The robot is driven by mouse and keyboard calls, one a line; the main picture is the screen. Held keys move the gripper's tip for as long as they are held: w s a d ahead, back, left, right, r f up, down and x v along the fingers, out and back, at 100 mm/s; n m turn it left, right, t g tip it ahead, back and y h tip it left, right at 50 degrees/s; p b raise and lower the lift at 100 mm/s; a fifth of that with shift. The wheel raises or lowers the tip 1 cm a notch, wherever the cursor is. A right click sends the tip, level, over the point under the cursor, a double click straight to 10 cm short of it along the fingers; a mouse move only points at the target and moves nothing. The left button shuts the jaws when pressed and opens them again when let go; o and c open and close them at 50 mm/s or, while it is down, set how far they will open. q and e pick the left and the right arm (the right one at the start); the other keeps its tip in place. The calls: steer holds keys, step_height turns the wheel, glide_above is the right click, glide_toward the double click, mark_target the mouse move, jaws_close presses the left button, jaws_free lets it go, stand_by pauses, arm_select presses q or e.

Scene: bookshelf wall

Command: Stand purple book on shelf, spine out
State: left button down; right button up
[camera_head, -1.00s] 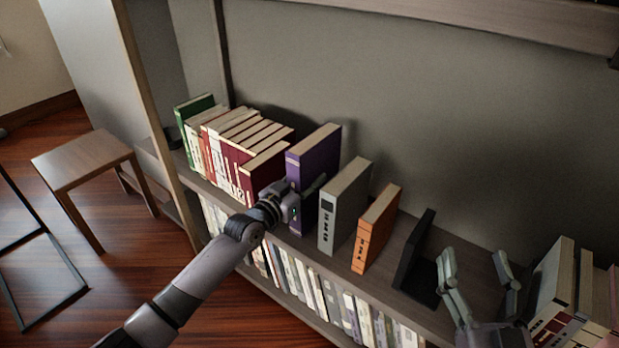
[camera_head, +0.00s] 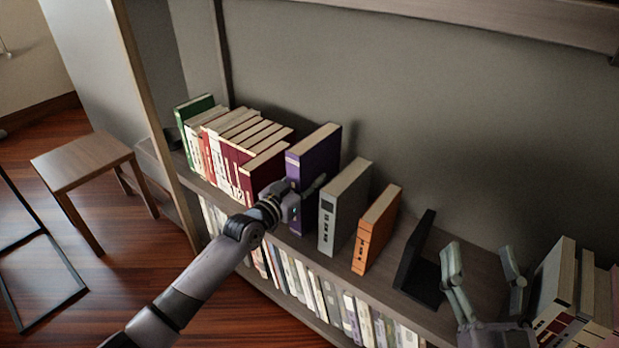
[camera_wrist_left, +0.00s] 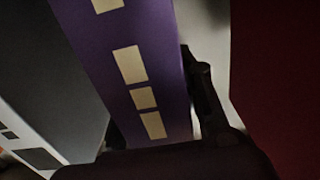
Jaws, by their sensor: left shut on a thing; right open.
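The purple book (camera_head: 320,153) stands upright on the shelf (camera_head: 300,243) in the head view, between the dark red books and the grey book. Its spine faces out toward me. In the left wrist view the purple spine (camera_wrist_left: 135,62) with pale label blocks fills the middle. My left gripper (camera_head: 301,197) is shut on the purple book at its lower part; a dark finger (camera_wrist_left: 205,95) lies along its right side in the wrist view. The book's bottom edge is partly hidden by the gripper. My right gripper (camera_head: 487,283) is open and empty at the lower right.
A grey book (camera_head: 345,205) and an orange book (camera_head: 376,229) stand to the right, then a black bookend (camera_head: 416,262). Dark red books (camera_head: 262,172) stand close on the left. More books (camera_head: 560,290) stand at far right. A wooden stool (camera_head: 82,160) is on the floor.

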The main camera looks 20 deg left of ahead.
arm_select(q)
steer(key=shift+r, duration=0.4)
arm_select(e)
steer(key=shift+f, duration=0.25)
arm_select(q)
steer(key=shift+f, duration=0.15)
arm_select(e)
steer(key=shift+s+r, duration=0.1)
steer(key=shift+r, duration=0.4)
arm_select(q)
steer(key=c, duration=1.5)
jaws_free()
steer(key=shift+c, duration=0.2)
steer(key=shift+o, duration=2.4)
steer(key=shift+f, duration=0.2)
steer(key=shift+s+f, duration=0.1)
steer(key=shift+f, duration=0.3)
steer(key=v, duration=1.2)
steer(key=shift+r, duration=0.45)
arm_select(e)
steer(key=shift+s, duration=0.1)
